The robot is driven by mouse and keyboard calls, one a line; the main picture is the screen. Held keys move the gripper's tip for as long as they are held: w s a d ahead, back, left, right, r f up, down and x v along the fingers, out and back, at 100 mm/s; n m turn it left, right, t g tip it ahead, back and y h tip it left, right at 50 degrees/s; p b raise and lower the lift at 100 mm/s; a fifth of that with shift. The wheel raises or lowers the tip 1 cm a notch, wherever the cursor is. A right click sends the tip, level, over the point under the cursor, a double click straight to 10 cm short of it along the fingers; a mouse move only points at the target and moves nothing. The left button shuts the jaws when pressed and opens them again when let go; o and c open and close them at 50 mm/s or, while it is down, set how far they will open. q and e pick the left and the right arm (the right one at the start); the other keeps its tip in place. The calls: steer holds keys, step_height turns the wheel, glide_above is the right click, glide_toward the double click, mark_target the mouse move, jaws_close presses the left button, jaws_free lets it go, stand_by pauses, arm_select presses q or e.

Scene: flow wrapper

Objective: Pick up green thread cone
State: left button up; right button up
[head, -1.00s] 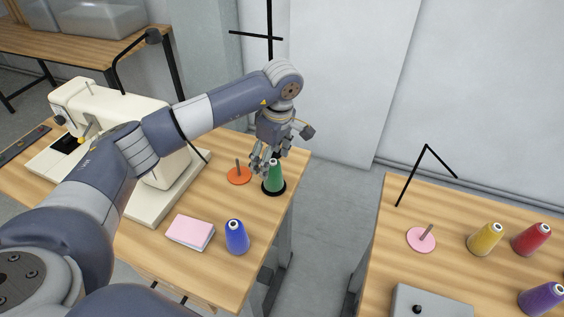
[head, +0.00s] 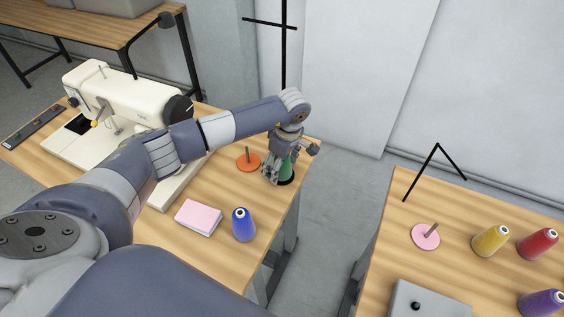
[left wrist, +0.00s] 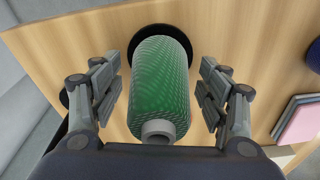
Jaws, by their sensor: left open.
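The green thread cone (head: 287,168) stands on a black round base (head: 287,182) near the right edge of the sewing table, partly hidden behind my left gripper (head: 271,176) in the head view. In the left wrist view the green thread cone (left wrist: 160,88) lies between the two open fingers of my left gripper (left wrist: 160,97), with a visible gap on each side. The black base (left wrist: 140,38) shows behind it. My right gripper is not in view.
A blue cone (head: 243,225), a pink pad (head: 198,217) and an orange disc with a peg (head: 247,163) are on the same table. A white sewing machine (head: 120,105) stands at the left. Another table at right holds yellow (head: 490,240), red and purple cones.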

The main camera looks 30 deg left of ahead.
arm_select(q)
steer(key=shift+f, duration=0.25)
steer(key=c, duration=1.2)
steer(key=shift+o, duration=0.2)
